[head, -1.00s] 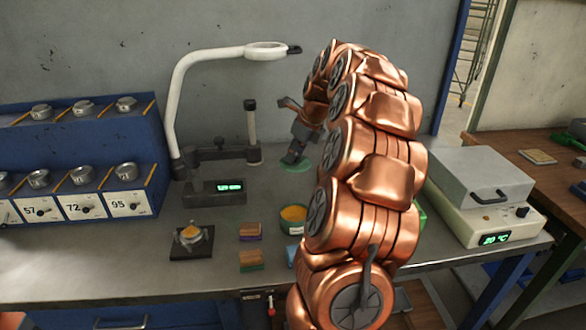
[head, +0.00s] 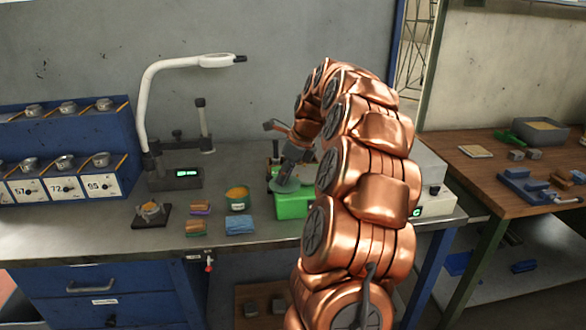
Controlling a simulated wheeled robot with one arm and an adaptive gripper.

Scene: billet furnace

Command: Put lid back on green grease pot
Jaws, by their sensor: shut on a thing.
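My gripper (head: 286,177) points down to the right of the pot and is shut on the round, dull green lid (head: 283,187). The lid is apart from the pot and shows in front of the upper edge of a bright green box (head: 293,207). I cannot tell whether the lid touches that box. My arm hides part of the box and the bench behind it.
A small dish on a dark plate (head: 150,213) stands to the left. A white lamp (head: 148,110) and a blue rack (head: 65,150) stand behind. A wooden table (head: 490,180) is at right.

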